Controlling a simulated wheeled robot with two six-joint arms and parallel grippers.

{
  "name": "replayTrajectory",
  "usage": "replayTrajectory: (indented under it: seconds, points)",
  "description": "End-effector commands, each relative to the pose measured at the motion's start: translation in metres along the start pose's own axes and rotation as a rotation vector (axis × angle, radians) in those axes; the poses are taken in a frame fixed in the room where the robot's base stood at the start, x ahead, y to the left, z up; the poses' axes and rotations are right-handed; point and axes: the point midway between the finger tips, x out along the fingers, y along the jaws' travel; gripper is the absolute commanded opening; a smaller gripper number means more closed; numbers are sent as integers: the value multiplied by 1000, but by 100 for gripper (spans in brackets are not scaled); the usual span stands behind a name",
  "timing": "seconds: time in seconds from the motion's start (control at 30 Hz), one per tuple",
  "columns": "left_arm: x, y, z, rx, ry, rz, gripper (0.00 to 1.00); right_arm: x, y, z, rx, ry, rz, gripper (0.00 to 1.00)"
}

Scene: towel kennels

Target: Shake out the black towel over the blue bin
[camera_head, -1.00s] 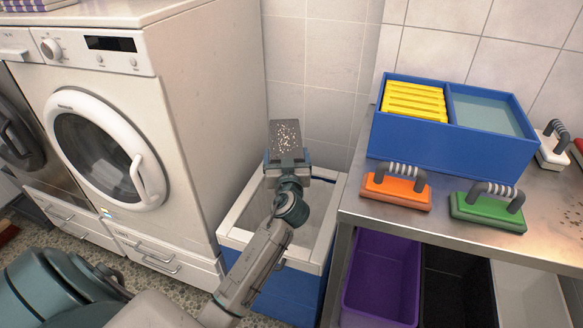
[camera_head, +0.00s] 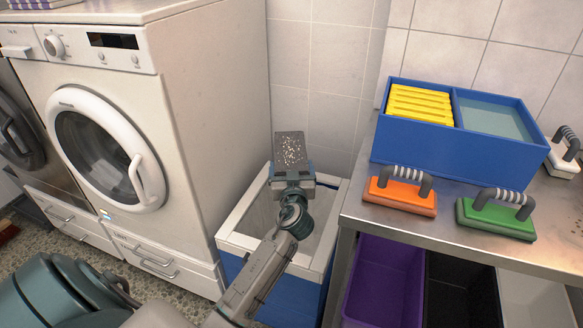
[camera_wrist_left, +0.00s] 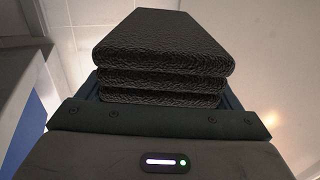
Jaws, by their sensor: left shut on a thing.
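The black towel (camera_head: 290,148) is folded in a stack and has pale specks scattered on its top face. My left gripper (camera_head: 292,174) is shut on the towel's near end and holds it over the blue bin (camera_head: 232,244). The bin has a blue body and a white rim, and my left arm hides part of its opening. In the left wrist view the towel (camera_wrist_left: 165,50) shows several dark, textured layers between the jaws. My right gripper is in neither view.
A white washing machine (camera_head: 190,120) stands close to the bin's left. A metal table (camera_head: 375,215) on the right holds a blue divided box (camera_head: 400,155), an orange brush (camera_head: 398,196) and a green brush (camera_head: 495,215). A purple bin (camera_head: 385,285) sits under it.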

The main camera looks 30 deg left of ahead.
Motion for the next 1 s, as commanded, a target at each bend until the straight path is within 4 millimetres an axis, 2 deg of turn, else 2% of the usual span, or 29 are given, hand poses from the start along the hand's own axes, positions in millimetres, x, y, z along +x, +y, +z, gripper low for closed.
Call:
replayTrajectory:
  seconds: [0.5,0.53,0.6,0.63,0.67,0.7,0.73,0.77,0.87,0.9,1.0]
  points:
    - [0,0,0,0,2,0,59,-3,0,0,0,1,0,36]
    - [0,0,-8,-4,6,0,59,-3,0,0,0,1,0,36]
    - [1,1,-50,-11,15,2,59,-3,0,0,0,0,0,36]
    - [0,1,-56,-7,10,1,59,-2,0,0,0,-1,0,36]
    - [0,0,-44,0,-1,0,59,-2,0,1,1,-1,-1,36]
    - [-1,0,-12,10,-13,0,59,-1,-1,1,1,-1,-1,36]
    - [-1,0,2,10,-11,-1,59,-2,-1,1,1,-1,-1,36]
    - [-1,0,6,7,-7,0,59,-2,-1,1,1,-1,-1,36]
    - [1,1,-51,-11,17,2,59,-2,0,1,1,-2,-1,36]
    - [0,1,-54,-5,8,1,59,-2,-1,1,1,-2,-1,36]
    - [-1,0,4,9,-10,0,59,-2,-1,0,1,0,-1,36]
